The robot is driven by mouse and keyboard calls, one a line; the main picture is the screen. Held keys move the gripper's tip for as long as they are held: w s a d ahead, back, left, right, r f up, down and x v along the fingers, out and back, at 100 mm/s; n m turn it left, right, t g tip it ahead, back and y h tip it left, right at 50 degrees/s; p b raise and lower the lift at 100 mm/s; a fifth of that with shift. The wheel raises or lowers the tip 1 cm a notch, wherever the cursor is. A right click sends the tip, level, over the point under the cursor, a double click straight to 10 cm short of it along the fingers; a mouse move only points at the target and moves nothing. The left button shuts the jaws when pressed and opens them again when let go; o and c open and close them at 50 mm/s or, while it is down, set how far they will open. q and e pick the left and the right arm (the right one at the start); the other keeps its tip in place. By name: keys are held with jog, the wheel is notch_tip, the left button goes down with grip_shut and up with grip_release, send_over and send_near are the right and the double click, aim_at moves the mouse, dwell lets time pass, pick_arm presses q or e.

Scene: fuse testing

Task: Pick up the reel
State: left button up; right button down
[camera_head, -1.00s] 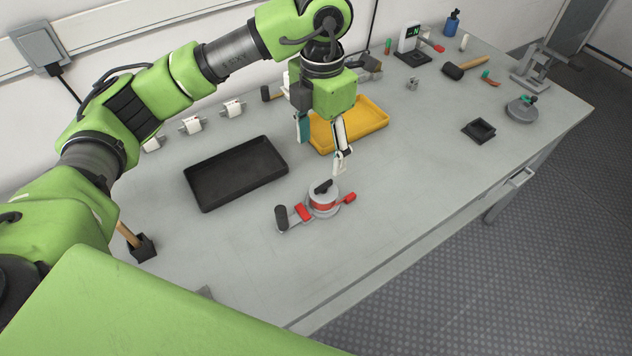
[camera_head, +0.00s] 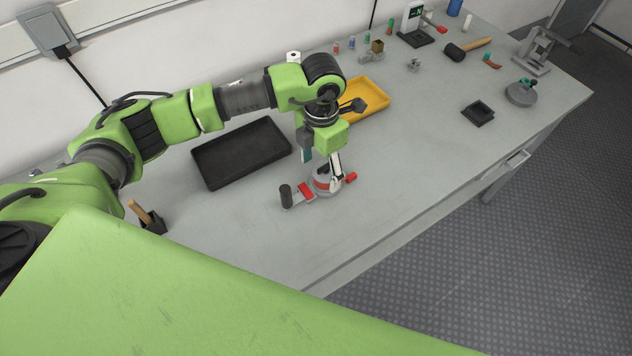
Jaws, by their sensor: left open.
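A round grey piece with a red band (camera_head: 322,183), which looks like the reel, sits on a grey base on the table. The base has red tabs and an upright black handle (camera_head: 286,194) at its left. My left gripper (camera_head: 322,172) points down right over the reel, with its fingers apart. One pale finger reaches down at the reel's right side and overlaps it in the picture. The other finger, with a teal part, is behind and to the left. Whether either finger touches the reel cannot be told. My right gripper is out of view.
A black tray (camera_head: 240,152) lies left of the gripper and a yellow tray (camera_head: 372,98) behind it. A mallet (camera_head: 468,49), a small black tray (camera_head: 478,113) and a grey disc (camera_head: 520,94) stand far right. The table's front right is clear.

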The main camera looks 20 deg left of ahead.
pick_arm(q)
jog(key=shift+f, duration=0.15)
jog(key=c, duration=1.7)
jog(key=shift+o, duration=0.2)
